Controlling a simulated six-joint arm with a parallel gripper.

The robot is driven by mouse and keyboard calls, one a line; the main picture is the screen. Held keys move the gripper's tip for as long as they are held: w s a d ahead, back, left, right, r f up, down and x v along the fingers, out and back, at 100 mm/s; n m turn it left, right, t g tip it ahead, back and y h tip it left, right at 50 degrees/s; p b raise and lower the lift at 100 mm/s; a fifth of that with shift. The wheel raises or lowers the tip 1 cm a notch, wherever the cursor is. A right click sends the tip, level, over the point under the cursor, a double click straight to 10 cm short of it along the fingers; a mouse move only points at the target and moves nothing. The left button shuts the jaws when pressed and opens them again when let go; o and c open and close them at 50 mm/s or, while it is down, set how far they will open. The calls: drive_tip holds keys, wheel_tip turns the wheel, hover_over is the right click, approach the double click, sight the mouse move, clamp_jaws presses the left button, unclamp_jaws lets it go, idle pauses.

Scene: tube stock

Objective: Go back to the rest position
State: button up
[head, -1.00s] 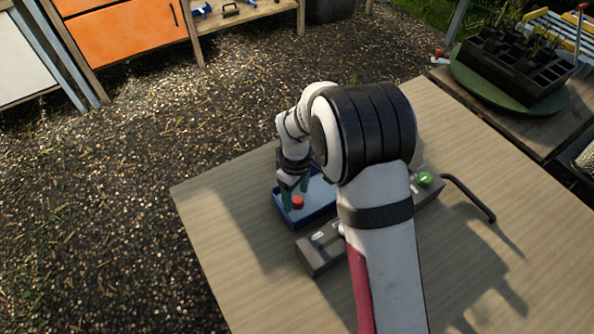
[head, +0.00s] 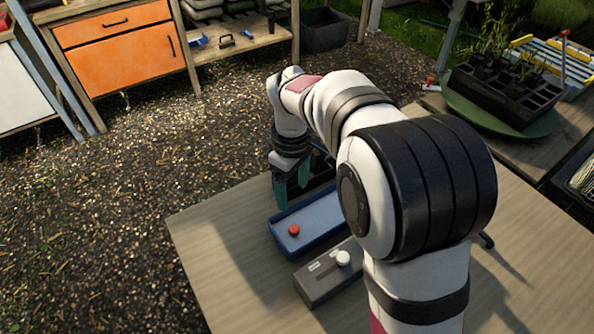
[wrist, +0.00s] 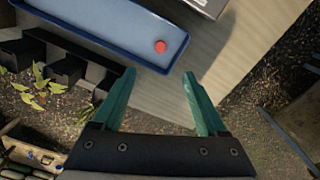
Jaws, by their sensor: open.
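My gripper (head: 291,186) is open and empty, with green fingers pointing down. In the head view it hangs above the far left end of the blue tray (head: 283,244). In the wrist view the spread fingers of my gripper (wrist: 157,100) have nothing between them. A red-capped piece (head: 293,230) lies in the near left part of the tray, apart from the fingers. It also shows as a red disc in the wrist view (wrist: 160,46).
A grey box (head: 318,287) with a white knob (head: 343,258) stands in front of the tray, partly behind my arm. A black seedling tray (head: 507,93) is on another table at the right. The wooden table (head: 212,250) is bare at left.

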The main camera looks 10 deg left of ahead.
drive_tip(key=s+d+r+m+y, duration=0.1)
drive_tip(key=s+d+r+m, duration=0.2)
drive_tip(key=s+d+m, duration=0.35)
drive_tip(key=s+d+r+m, duration=0.3)
drive_tip(key=s+d+m, duration=0.2)
drive_tip(key=s+d, duration=0.2)
drive_tip(key=s+d+f+m, duration=0.2)
drive_tip(key=s+m, duration=0.5)
drive_tip(key=s, duration=0.4)
drive_tip(key=shift+s+d+y, duration=0.15)
drive_tip(key=shift+d+y, duration=0.25)
drive_tip(key=shift+d, duration=0.1)
